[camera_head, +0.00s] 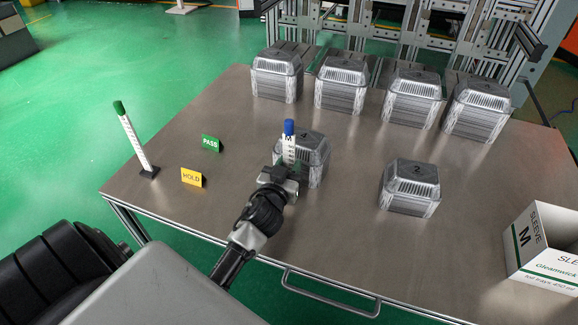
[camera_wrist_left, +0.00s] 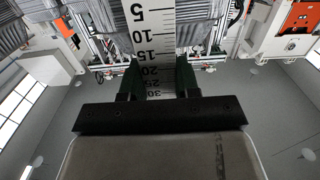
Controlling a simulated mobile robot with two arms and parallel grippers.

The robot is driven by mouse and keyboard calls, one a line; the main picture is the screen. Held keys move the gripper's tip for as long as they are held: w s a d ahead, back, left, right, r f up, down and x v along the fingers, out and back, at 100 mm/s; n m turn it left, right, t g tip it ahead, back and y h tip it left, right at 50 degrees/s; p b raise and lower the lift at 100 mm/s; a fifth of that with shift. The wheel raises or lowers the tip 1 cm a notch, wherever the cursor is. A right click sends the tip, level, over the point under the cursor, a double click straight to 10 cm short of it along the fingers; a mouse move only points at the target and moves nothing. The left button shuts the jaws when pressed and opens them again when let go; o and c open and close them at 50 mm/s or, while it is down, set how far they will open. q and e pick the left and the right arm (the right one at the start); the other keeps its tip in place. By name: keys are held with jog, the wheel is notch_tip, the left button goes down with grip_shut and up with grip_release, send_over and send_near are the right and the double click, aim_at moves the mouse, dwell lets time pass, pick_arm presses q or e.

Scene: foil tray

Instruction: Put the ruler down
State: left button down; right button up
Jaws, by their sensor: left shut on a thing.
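A white ruler with a blue top (camera_head: 288,150) stands roughly upright in my left gripper (camera_head: 279,176), in front of a stack of foil trays (camera_head: 317,160). The gripper is shut on the ruler. In the left wrist view, the ruler's face (camera_wrist_left: 152,38) shows black numbers and runs between the two dark fingers (camera_wrist_left: 158,82). The ruler's lower end is hidden by the gripper in the head view, and I cannot tell whether it touches the table. My right gripper is not in view.
On the metal table (camera_head: 235,115) stand a green-topped ruler in a base (camera_head: 133,138), a green PASS card (camera_head: 210,143), and a yellow HOLD card (camera_head: 191,177). Another tray stack (camera_head: 409,190) is at right, several more at the back. A SLEEVE box (camera_head: 540,262) is front right.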

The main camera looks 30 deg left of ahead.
pick_arm(q)
jog(key=c, duration=1.3)
grip_release()
jog(key=shift+f, duration=0.1)
jog(key=o, duration=0.5)
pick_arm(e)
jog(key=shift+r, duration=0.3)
pick_arm(q)
jog(key=v, duration=1.2)
jog(key=shift+p, duration=0.3)
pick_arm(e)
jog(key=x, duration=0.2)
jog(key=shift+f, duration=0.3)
pick_arm(q)
jog(key=shift+s+a, duration=0.1)
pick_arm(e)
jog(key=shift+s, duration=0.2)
